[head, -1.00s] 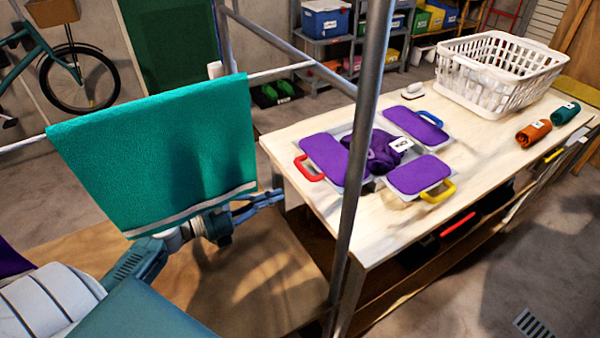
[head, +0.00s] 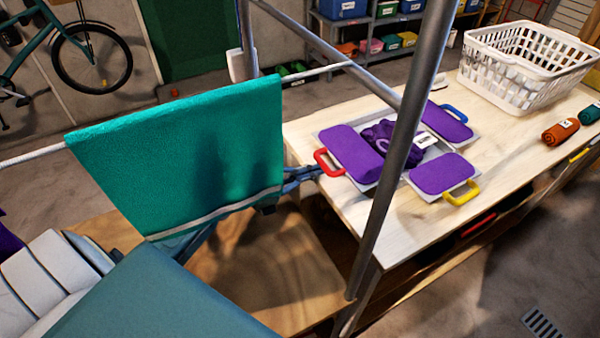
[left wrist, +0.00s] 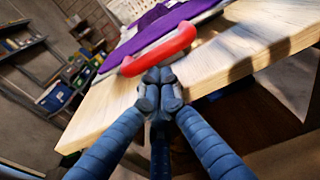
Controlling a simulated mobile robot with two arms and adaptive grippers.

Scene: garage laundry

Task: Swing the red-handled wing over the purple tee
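The red-handled wing (head: 350,153) is a purple-padded panel lying open and flat at the left of the folding board on the table. Its red handle (head: 320,160) points toward my left gripper. The crumpled purple tee (head: 385,132) lies on the board's middle, partly behind a grey post. My left gripper (head: 318,171) reaches past the hanging teal towel to the handle. In the left wrist view its fingertips (left wrist: 158,82) are together, just below the red handle (left wrist: 160,50); I cannot tell whether they touch it. My right gripper is out of view.
A teal towel (head: 180,150) hangs on a rail in front of my left arm. A grey post (head: 400,150) stands before the table. Blue-handled (head: 448,122) and yellow-handled (head: 442,173) wings lie flat. A white basket (head: 525,70) and rolled cloths (head: 561,131) stand farther right.

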